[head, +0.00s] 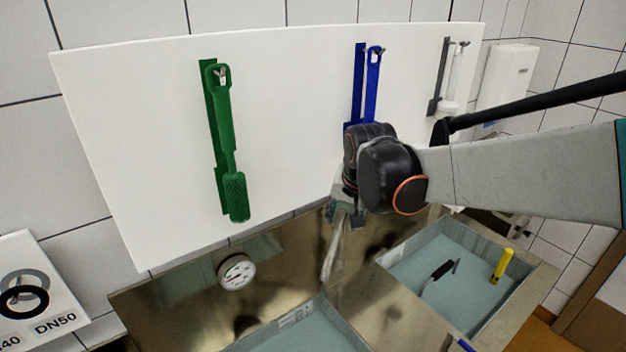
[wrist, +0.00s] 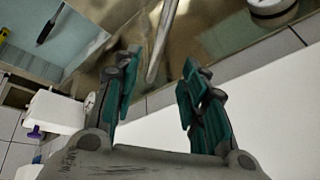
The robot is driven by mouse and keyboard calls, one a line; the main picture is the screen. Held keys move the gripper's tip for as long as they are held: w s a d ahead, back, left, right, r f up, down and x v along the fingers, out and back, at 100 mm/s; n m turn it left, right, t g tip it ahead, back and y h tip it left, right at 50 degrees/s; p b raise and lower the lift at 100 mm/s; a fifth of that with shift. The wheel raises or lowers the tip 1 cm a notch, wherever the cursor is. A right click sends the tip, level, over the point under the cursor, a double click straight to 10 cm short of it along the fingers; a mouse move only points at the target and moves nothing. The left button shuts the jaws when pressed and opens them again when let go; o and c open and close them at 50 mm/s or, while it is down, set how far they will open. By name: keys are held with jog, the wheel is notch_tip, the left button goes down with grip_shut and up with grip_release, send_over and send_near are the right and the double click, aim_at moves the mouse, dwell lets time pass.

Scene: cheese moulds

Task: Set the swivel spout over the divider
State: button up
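The swivel spout (head: 332,252) is a slim metal pipe at the back of the sink. In the head view its lower end hangs near the left basin's back right corner. The divider (head: 385,318) is the metal strip between the two basins. My gripper (head: 348,212) is at the spout's upper part, largely hidden behind my wrist in the head view. In the wrist view my gripper (wrist: 160,62) is open, its teal fingers apart with nothing held. The spout (wrist: 161,42) shows between and beyond the fingertips; contact cannot be told.
The left basin (head: 340,325) and right basin (head: 399,262) hold water. A dark-handled tool (head: 437,273) and a yellow item (head: 502,266) are in the right one. A round gauge (head: 236,271) is at the back left. Green (head: 228,135) and blue (head: 373,75) brushes hang on the white board (head: 290,120).

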aim_at(336, 237)
jog(key=b+x, duration=0.1)
jog(key=x, duration=1.2)
jog(key=shift+w+a+f, duration=0.1)
jog(key=shift+w+f, duration=0.15)
jog(key=shift+f, duration=0.05)
grip_shut()
